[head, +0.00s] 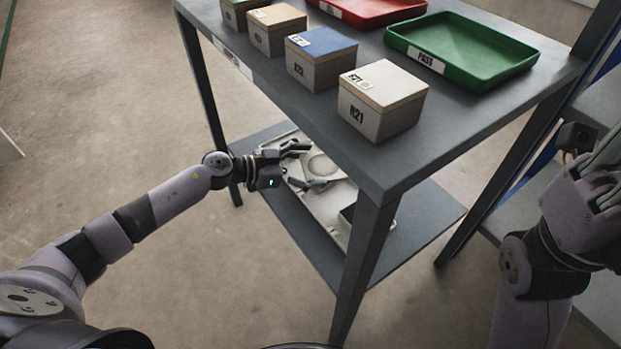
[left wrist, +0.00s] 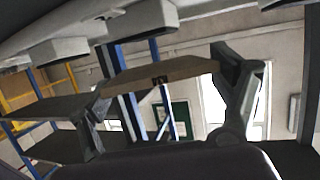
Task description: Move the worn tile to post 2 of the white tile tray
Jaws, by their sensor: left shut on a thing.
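My left gripper (head: 305,168) reaches in under the upper tabletop, over a white tray (head: 325,210) on the lower shelf. In the left wrist view the gripper (left wrist: 165,90) is shut on a flat brown tile (left wrist: 165,74) with a small dark mark on its edge. In the head view I cannot make out the tile clearly between the fingers. Pale blocks show along the top of the left wrist view; I cannot tell which post is which. My right gripper (head: 598,170) is at the right edge, partly cut off, and its fingers' state is unclear.
On the upper table stand a white-lidded box marked R21 (head: 382,115), a blue-lidded box (head: 320,75), a tan-lidded box (head: 277,35), a green tray (head: 480,75) and a red tray (head: 365,12). A front table leg (head: 362,270) stands right of my left arm.

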